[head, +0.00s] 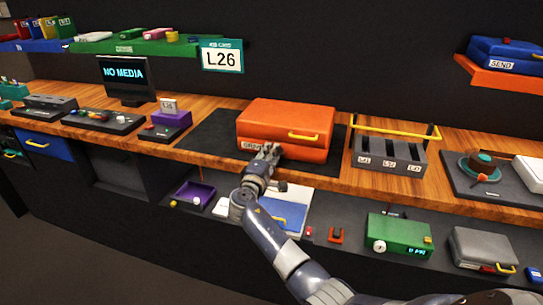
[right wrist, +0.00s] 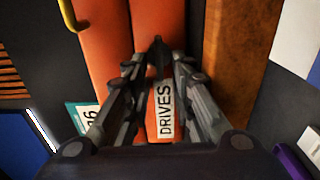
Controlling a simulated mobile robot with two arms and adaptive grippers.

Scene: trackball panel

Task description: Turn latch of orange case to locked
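The orange case (head: 290,118) lies closed on a black mat on the wooden counter, with a yellow handle (head: 303,136) on its front. It fills much of the right wrist view (right wrist: 105,35). My right gripper (head: 266,152) is at the left part of the case's front, partly covering its white label. In the right wrist view its fingers (right wrist: 158,68) are apart, with the "DRIVES" label (right wrist: 164,110) showing between them. A small dark piece (right wrist: 157,46), perhaps the latch, shows between the fingertips; its setting and any contact cannot be told. My left gripper is out of view.
A grey slotted rack (head: 388,158) with a yellow bar stands right of the case. A purple box (head: 170,125) and a "NO MEDIA" screen (head: 126,75) stand to the left. A lower shelf holds a green device (head: 400,233) and a grey case (head: 485,247).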

